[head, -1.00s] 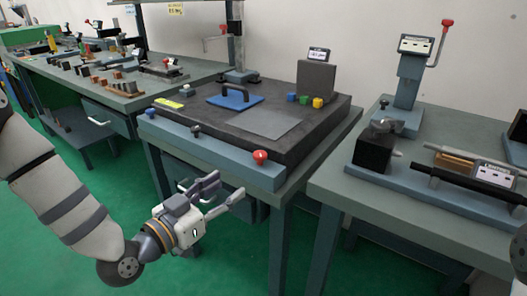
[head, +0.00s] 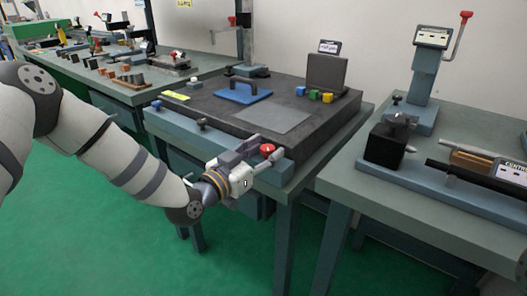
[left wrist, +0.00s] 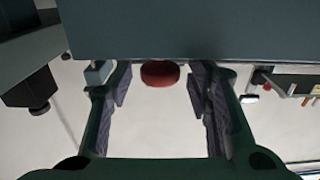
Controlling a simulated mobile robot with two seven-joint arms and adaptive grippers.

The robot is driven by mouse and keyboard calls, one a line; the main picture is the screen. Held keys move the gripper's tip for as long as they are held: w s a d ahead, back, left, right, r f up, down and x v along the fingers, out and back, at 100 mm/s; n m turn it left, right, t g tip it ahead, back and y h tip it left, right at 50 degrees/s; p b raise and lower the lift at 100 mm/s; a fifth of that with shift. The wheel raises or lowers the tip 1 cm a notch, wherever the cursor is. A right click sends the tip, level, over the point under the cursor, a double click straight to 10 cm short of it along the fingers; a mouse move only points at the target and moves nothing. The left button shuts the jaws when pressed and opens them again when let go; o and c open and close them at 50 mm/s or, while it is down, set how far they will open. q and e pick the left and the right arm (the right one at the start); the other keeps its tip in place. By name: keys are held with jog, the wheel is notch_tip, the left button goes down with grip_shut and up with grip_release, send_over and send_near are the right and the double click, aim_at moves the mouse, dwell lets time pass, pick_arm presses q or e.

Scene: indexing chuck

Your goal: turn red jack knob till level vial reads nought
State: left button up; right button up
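The red jack knob (head: 267,148) is at the front right corner of the dark slab's blue-grey front rail. My left gripper (head: 264,153) is open, its fingertips close to the knob. In the left wrist view the red knob (left wrist: 160,73) shows between the two spread fingers (left wrist: 160,90), with a gap on each side. A small yellow-green strip (head: 175,96) lies at the slab's left front; it may be the level vial, but its reading is too small to make out. My right gripper is not in view.
The dark slab (head: 215,120) carries a blue plate with a handle (head: 243,91), small coloured blocks (head: 314,96) and a dark upright block (head: 326,72). A second bench (head: 410,210) with fixtures stands at right. Green floor is free in front.

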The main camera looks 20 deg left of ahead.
pick_arm(q)
jog(key=c, duration=0.9)
jog(key=shift+o, duration=0.2)
jog(key=shift+a+h, duration=0.1)
jog(key=shift+h, duration=0.2)
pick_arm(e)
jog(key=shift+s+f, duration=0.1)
